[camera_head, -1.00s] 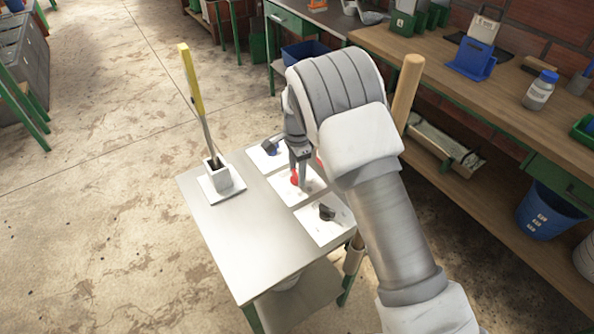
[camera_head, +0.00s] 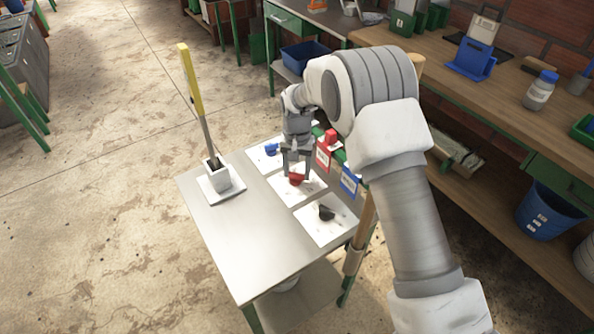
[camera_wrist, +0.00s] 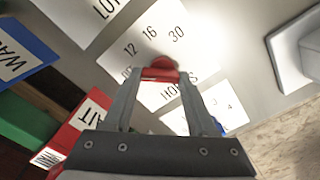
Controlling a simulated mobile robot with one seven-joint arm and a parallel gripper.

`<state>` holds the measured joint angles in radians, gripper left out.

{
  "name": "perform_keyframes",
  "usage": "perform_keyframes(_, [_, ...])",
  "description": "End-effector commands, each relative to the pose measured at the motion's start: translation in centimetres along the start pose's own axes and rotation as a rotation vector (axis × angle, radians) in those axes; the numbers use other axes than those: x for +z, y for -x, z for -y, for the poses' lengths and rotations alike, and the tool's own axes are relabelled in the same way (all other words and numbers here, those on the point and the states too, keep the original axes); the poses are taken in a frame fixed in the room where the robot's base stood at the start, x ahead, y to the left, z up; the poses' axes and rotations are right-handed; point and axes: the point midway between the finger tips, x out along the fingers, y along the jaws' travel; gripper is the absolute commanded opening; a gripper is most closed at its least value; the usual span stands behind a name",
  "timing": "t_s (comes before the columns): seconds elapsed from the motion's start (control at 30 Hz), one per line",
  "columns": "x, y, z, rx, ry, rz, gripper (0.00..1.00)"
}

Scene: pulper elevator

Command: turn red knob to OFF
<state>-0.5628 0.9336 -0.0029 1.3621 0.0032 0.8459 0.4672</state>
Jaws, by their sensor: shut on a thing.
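The red knob (camera_head: 295,180) sits on the middle white plate (camera_head: 284,196) along the right side of a small metal table. My gripper (camera_head: 297,175) points down over it, with one finger on each side, shut on the knob. In the wrist view the red knob (camera_wrist: 161,70) shows between the fingertips (camera_wrist: 160,80) of my gripper. The plate around it reads 12, 16, 30 and HOURS. A further label beside the left finger is mostly hidden, so I cannot read where the knob points.
A blue knob (camera_head: 271,149) and a black knob (camera_head: 326,213) sit on neighbouring plates. A grey holder (camera_head: 219,176) with a yellow-handled tool stands on the table's left. Red (camera_head: 323,153) and blue (camera_head: 350,181) tags stand beyond the plates. The table's front is clear.

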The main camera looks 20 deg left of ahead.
Motion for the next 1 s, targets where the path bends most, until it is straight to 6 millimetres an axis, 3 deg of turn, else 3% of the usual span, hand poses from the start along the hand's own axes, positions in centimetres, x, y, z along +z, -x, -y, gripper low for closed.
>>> perform_keyframes(0.43, [-0.1, 0.08, 0.07, -0.001, 0.229, -0.001, 0.02])
perform_keyframes(1.0, [-0.11, 0.08, 0.09, 0.0, 0.267, -0.001, 0.02])
